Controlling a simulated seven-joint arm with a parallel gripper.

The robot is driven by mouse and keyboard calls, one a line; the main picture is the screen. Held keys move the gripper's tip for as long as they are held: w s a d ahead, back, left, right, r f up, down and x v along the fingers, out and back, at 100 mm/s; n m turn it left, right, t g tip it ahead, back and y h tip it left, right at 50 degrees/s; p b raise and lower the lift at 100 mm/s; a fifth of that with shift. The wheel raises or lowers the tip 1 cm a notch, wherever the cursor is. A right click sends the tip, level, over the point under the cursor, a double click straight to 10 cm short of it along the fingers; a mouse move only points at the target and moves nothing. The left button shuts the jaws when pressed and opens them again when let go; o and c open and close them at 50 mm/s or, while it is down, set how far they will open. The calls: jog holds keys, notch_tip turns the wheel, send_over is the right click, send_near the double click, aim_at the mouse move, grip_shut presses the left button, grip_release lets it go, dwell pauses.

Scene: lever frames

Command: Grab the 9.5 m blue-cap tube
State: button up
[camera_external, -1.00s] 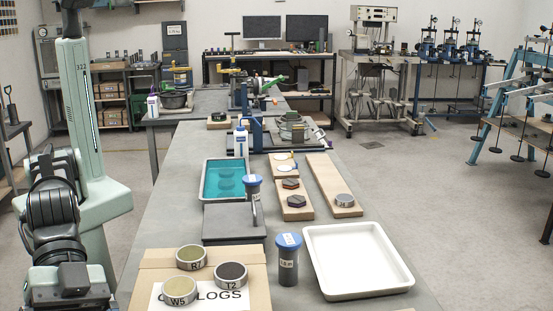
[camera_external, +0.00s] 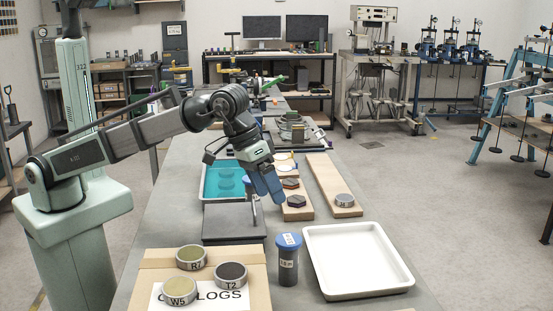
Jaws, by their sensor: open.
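A dark grey tube with a blue cap (camera_external: 288,262) stands upright at the front of the bench, left of the white tray. Its white label is too small to read for sure. A second blue-capped tube stands farther back by the dark grey slab (camera_external: 232,224); my gripper now hides most of it. My gripper (camera_external: 267,192) hangs over that spot, fingers pointing down, above and behind the front tube and apart from it. It is open, and I see nothing held in it. Whether its fingers are around the far tube cannot be told.
The white tray (camera_external: 312,268) lies right of the front tube. A cardboard box (camera_external: 150,258) with round cores (camera_external: 190,257) is at front left. A teal-filled tray (camera_external: 210,185) and wooden boards (camera_external: 325,180) with samples lie behind.

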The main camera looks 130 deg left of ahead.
jog(key=s+a+n+g, duration=0.2)
jog(key=s+a+n, duration=0.2)
jog(key=s+a, duration=0.6)
jog(key=r+n+g, duration=0.1)
jog(key=n+g, duration=0.1)
jog(key=n, duration=0.1)
send_over(250, 192)
jog(key=a, duration=0.2)
jog(key=f, duration=0.8)
jog(key=shift+s+a, duration=0.2)
jog(key=shift+s+d+f, duration=0.1)
jog(key=shift+f, duration=1.2)
jog(key=shift+s+f, duration=0.1)
jog(key=shift+f, duration=1.2)
jog(key=c, duration=1.2)
